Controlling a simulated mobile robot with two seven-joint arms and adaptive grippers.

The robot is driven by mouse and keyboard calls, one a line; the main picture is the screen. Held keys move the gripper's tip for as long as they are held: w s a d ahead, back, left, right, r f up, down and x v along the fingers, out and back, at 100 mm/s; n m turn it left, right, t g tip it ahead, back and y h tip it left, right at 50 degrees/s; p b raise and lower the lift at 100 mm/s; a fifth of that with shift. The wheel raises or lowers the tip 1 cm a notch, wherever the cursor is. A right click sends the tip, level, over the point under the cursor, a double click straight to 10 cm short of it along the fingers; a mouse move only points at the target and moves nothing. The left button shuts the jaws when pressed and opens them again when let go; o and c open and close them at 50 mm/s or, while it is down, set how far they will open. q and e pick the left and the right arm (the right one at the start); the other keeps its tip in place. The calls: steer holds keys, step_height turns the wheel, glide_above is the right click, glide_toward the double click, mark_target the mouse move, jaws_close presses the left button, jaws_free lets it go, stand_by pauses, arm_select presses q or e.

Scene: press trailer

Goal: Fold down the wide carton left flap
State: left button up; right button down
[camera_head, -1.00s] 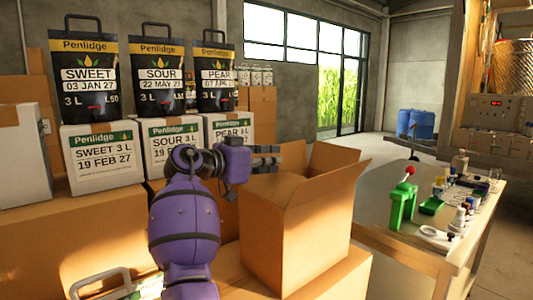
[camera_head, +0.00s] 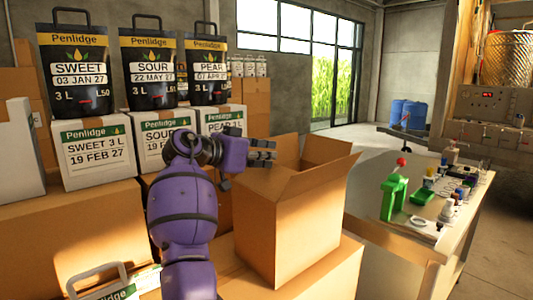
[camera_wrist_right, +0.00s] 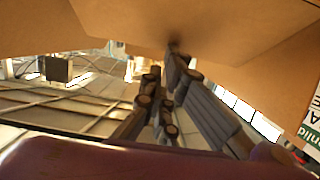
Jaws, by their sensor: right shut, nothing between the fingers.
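The wide carton (camera_head: 290,235) is an open brown box standing on a larger carton. Its right flap (camera_head: 322,176) slants outward, and a flap at the back (camera_head: 283,150) stands up. The left flap is partly hidden by my right gripper, and I cannot tell its exact angle. My right gripper (camera_head: 264,153) is shut and empty at the carton's upper left edge, pointing right. In the right wrist view its fingertips (camera_wrist_right: 176,52) are at or close against brown cardboard (camera_wrist_right: 215,25); contact is unclear. My left gripper is not in view.
White Penlidge cartons (camera_head: 95,155) carrying black pouches (camera_head: 75,75) stand behind and left of my right arm. A table (camera_head: 385,225) with a green stand (camera_head: 393,197) and several small bottles is to the right. Open floor lies beyond it.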

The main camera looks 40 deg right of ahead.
mark_target(278, 166)
steer(key=shift+d+y+p, duration=0.6)
steer(key=shift+y+p, duration=0.15)
steer(key=shift+y, duration=0.05)
steer(key=shift+d+f+y+p, duration=0.3)
steer(key=shift+d+y+p, duration=0.2)
steer(key=shift+y+p, duration=0.2)
steer(key=shift+d+f+y, duration=0.25)
steer(key=shift+f+y, duration=0.05)
steer(key=shift+y, duration=0.1)
steer(key=f, duration=0.1)
steer(key=d+f+y+p, duration=0.1)
steer(key=shift+w+d+f, duration=0.1)
steer(key=shift+w+f, duration=0.05)
steer(key=shift+f, duration=0.25)
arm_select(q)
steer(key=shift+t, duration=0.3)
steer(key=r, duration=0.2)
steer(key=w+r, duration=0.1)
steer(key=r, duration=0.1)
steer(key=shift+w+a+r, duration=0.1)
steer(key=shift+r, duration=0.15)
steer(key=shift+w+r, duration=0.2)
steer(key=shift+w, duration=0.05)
